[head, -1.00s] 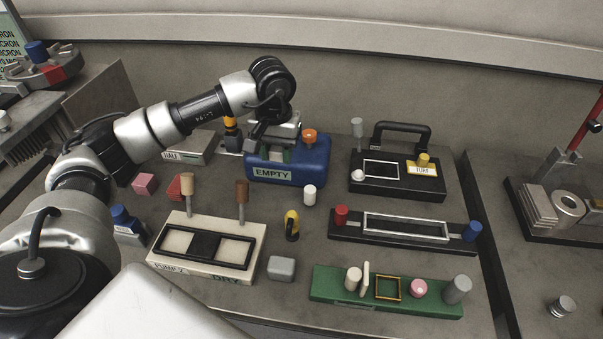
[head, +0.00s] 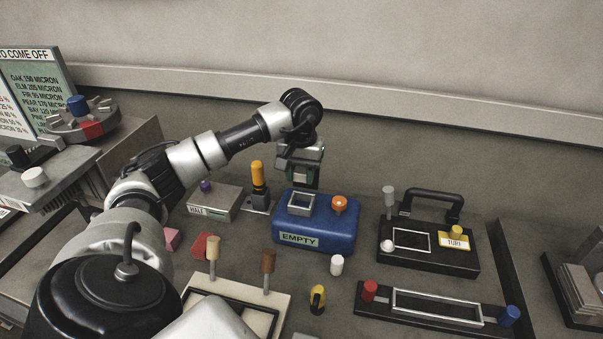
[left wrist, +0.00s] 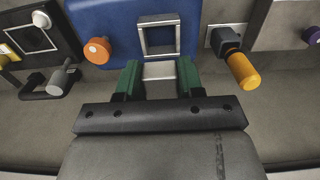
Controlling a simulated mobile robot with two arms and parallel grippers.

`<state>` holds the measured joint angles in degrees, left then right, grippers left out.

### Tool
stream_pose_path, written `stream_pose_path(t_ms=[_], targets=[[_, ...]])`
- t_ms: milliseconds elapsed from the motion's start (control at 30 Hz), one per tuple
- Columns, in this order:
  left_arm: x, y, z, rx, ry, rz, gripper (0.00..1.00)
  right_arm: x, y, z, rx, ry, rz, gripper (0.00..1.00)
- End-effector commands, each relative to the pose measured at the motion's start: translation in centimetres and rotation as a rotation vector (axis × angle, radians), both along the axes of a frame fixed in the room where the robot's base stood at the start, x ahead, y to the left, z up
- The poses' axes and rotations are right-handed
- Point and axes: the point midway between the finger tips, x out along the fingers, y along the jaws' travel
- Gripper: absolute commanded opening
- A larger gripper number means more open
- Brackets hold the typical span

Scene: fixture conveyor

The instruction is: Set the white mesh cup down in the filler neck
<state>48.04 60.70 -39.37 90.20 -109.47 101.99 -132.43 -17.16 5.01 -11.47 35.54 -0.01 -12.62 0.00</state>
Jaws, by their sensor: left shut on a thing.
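The blue box (head: 345,234) labelled EMPTY stands on the bench, with a square metal-rimmed filler neck (head: 290,209) on top, left of an orange knob (head: 340,203). The neck also shows in the left wrist view (left wrist: 143,38). My left gripper (head: 301,176) is above and behind the neck, pointing down. In the left wrist view its green fingers (left wrist: 159,80) are shut on a pale squarish piece, the white mesh cup (left wrist: 159,71). The cup appears just outside the neck's near rim in that view; its mesh cannot be made out. My right gripper is not in view.
A yellow-orange handle (head: 258,174) stands left of the box, beside a HALT box (head: 214,203). A black TURF unit (head: 425,262) with a carrying handle is at right. A small white cylinder (head: 337,265) stands in front of the box.

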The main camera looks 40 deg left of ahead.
Motion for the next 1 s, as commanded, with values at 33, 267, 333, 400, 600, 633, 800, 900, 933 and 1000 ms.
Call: stream_pose_path(t_ms=[33, 267, 333, 400, 600, 633, 800, 900, 933, 1000], targets=[[0.0, 0.0, -0.3, 0.000, 0.000, 0.000, 0.15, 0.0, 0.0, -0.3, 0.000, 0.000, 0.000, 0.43], [0.0, 0.0, -1.8, 0.000, 0.000, 0.000, 0.15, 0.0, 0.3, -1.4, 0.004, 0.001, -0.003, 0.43], [0.0, 0.0, -2.3, 0.000, 0.000, 0.000, 0.15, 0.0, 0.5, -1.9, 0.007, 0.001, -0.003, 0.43], [0.0, 0.0, -2.9, -0.001, 0.000, 0.000, 0.15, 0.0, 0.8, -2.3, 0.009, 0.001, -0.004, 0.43], [0.0, 0.0, -4.5, -0.001, 0.000, 0.000, 0.15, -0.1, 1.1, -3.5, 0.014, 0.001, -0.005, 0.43], [0.0, 0.0, -4.7, -0.001, 0.000, 0.000, 0.15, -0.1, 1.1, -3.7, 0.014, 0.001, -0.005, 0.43], [0.0, 0.0, -6.0, -0.001, 0.000, 0.000, 0.15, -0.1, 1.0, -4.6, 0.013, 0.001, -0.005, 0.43], [0.0, 0.0, -6.5, -0.001, 0.000, 0.000, 0.15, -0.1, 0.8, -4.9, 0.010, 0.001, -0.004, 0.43], [0.0, 0.0, -6.5, -0.001, 0.000, 0.000, 0.15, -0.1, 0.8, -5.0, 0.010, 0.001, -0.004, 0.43], [0.0, 0.0, -6.7, -0.001, 0.000, 0.000, 0.15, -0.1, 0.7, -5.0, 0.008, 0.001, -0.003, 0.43]])
